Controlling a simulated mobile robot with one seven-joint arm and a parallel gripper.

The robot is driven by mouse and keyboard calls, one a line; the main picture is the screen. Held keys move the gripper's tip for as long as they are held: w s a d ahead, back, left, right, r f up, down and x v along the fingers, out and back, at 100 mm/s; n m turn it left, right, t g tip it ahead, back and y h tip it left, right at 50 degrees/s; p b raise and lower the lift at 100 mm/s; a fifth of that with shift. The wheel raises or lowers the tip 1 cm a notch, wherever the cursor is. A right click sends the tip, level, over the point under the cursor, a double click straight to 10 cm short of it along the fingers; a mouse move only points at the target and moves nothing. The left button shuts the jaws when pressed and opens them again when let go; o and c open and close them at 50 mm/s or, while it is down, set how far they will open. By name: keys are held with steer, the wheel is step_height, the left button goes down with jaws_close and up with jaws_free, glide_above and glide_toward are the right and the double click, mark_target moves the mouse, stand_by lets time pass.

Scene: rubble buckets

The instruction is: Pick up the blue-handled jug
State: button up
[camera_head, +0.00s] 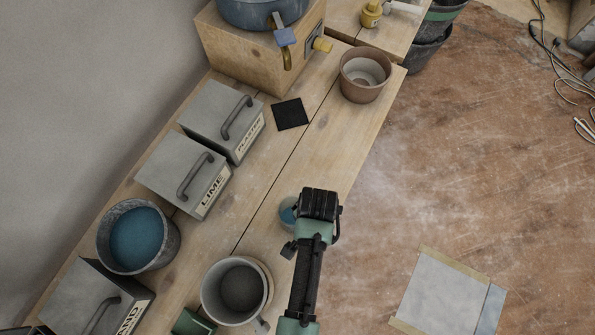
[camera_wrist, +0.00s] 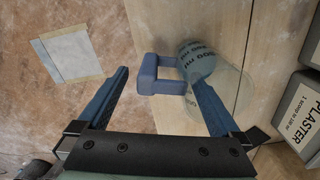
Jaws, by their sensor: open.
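The blue-handled jug (camera_wrist: 232,88) is a clear vessel with a blue part and measuring text, standing on the bench in the wrist view. Its squared blue handle (camera_wrist: 147,75) points left, toward the bench edge. My gripper (camera_wrist: 160,82) is open, with one finger left of the handle and the other in front of the jug body. The handle shows between the fingers; I cannot tell whether they touch it. In the head view the jug (camera_head: 286,214) is mostly hidden behind my wrist.
A white mug-like bucket (camera_head: 210,293) and a bucket of blue material (camera_head: 104,226) stand nearby. Lidded boxes marked LIME (camera_head: 178,160) and PLASTER (camera_head: 215,108) line the wall. A brown pot (camera_head: 350,90) stands farther along. A black square (camera_head: 290,114) lies on the bench.

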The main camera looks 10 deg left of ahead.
step_height(320, 180, down, 5)
steer(key=shift+a+r, duration=0.1)
steer(key=shift+a, duration=0.05)
jaws_close()
stand_by(0.6)
